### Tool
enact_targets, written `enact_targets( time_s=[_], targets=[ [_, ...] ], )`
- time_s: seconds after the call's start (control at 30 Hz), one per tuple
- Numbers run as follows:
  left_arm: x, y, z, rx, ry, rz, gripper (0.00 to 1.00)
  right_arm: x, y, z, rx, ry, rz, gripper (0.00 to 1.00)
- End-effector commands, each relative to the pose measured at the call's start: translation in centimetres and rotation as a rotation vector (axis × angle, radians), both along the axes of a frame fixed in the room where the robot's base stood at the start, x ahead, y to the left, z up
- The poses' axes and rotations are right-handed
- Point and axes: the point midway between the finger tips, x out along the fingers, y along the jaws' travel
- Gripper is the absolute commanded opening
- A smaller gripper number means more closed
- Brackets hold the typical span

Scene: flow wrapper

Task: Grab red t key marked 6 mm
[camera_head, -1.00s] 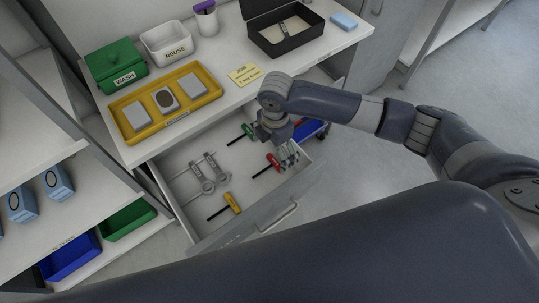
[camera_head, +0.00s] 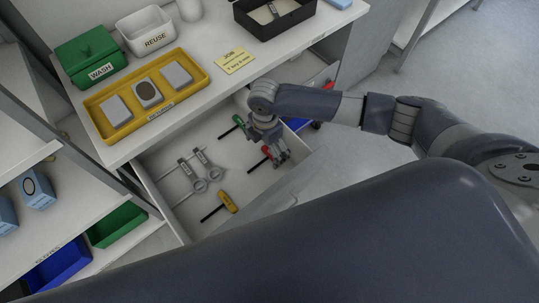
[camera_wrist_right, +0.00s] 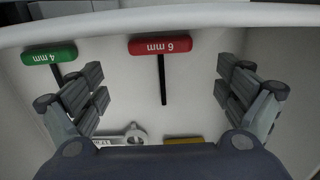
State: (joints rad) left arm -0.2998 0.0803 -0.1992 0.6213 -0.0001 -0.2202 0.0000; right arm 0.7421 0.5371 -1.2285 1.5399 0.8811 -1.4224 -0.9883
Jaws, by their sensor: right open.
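The red T key marked 6 mm (camera_wrist_right: 160,45) lies in the open drawer (camera_head: 165,160), its black shaft pointing down the right wrist view. In the head view its red handle (camera_head: 266,151) shows beside my right gripper (camera_head: 277,155). My right gripper (camera_wrist_right: 161,88) is open and empty above the drawer, with the red key's shaft between its fingers in the wrist view and the handle beyond the fingertips. A green T key marked 4 mm (camera_wrist_right: 49,54) lies to the left in the wrist view. My left gripper does not show.
A yellow-handled key (camera_head: 228,201) and two grey wrenches (camera_head: 199,184) lie in the same drawer. The drawer walls stand close around the tools. Above it, the worktop holds a yellow tray (camera_head: 124,133), a note (camera_head: 235,62) and a dark box (camera_head: 268,34).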

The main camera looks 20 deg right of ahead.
Motion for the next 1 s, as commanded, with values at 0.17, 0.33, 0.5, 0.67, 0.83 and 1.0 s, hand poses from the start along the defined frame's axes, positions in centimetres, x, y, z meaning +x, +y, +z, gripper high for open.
enact_targets(
  time_s=[0.17, 0.33, 0.5, 0.67, 0.83, 1.0],
  targets=[
    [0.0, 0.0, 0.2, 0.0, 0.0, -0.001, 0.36, 0.0, -0.5, -2.2, -0.002, 0.002, -0.001, 0.94],
    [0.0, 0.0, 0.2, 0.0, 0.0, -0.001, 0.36, 0.0, -0.7, -4.5, 0.0, 0.002, -0.001, 0.94],
    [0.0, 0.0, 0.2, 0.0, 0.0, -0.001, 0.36, 0.1, -0.7, -5.2, 0.0, 0.001, 0.001, 0.94],
    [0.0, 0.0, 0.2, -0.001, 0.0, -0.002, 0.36, 0.1, -0.7, -5.2, 0.0, 0.001, 0.001, 0.92],
    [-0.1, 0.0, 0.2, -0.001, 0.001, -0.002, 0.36, 0.1, -0.7, -5.2, 0.0, 0.001, 0.0, 0.53],
    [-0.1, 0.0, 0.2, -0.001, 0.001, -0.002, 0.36, 0.1, -0.7, -5.1, 0.0, 0.001, 0.0, 0.46]
  ],
)
